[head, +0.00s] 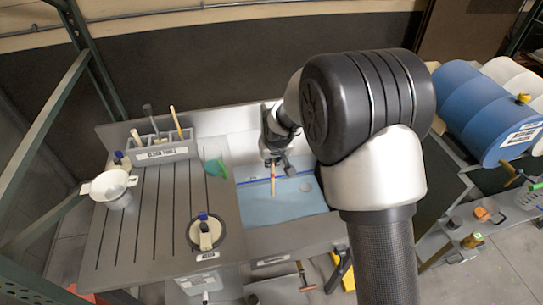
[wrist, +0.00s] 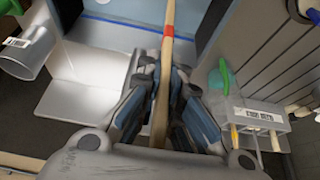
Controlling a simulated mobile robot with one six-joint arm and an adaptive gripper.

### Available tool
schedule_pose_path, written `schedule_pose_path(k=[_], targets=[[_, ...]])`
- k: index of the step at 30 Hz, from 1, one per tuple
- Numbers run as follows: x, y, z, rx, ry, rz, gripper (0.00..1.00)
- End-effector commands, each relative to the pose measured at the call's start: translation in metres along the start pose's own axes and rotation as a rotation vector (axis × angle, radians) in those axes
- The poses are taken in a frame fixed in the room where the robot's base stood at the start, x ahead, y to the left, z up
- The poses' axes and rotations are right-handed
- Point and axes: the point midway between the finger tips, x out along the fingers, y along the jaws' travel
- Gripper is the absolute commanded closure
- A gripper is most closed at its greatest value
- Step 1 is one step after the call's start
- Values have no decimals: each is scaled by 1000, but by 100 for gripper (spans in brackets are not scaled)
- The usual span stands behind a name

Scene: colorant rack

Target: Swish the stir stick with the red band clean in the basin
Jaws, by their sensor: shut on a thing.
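The wooden stir stick with the red band (head: 273,182) hangs roughly upright below my gripper (head: 273,160), over the blue water of the basin (head: 325,222). My gripper is shut on the stick. In the wrist view, the stick (wrist: 162,105) runs between the fingers of my gripper (wrist: 164,82), and its red band shows beyond them. The stick's far end is cut off by the top edge there. I cannot tell whether its lower tip touches the water.
The tool caddy (head: 163,153) holds several tools at the back left of the slatted drainboard (head: 150,215). A green item (head: 216,168) lies near the basin's left edge. A white strainer (head: 110,185) and a round container (head: 205,238) stand on the drainboard. Blue drums (head: 480,110) are at right.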

Motion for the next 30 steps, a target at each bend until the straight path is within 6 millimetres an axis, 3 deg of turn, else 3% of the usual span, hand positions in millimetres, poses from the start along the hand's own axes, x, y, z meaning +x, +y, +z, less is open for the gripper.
schedule_pose_path(k=[30], targets=[[116,0,52,0,-1,0,100]])
